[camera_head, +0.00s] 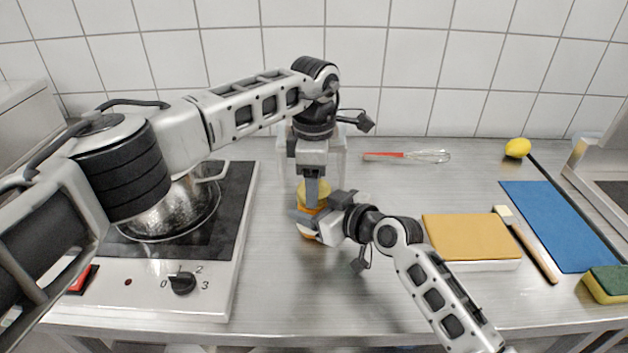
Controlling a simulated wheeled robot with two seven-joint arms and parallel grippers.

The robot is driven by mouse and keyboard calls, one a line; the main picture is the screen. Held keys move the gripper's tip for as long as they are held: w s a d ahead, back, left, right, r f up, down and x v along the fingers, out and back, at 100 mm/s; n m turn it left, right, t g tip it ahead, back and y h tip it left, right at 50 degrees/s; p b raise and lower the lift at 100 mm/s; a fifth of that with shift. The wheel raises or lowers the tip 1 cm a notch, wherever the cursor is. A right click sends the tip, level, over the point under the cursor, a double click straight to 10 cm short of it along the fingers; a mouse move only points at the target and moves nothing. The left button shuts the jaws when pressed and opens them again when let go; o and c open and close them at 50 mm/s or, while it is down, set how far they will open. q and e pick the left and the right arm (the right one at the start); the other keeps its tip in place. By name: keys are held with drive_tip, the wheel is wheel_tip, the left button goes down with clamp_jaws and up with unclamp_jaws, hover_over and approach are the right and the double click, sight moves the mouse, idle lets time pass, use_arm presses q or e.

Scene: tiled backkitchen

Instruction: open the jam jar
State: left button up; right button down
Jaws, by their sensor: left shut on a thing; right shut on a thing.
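The jam jar (310,231) stands on the steel counter near the middle of the camera_head view, with a yellow lid (322,187) on top. My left gripper (312,190) comes down from above and is shut on the lid. My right gripper (316,218) reaches in from the right and is shut on the jar's body. The two grippers hide much of the jar and lid. I cannot tell whether the lid is loosened.
A hob (190,290) with a metal pot (165,215) is at left.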

use_arm(q)
drive_tip(key=o, duration=1.1)
drive_tip(key=shift+r, duration=2.4)
drive_tip(key=shift+c, duration=0.5)
wheel_tip(320, 180, up, 2)
drive_tip(key=shift+m, duration=1)
drive_tip(key=shift+r+m, duration=0.45)
drive_tip(key=shift+m, duration=0.15)
wheel_tip(320, 180, down, 8)
drive_tip(key=shift+r, duration=0.15)
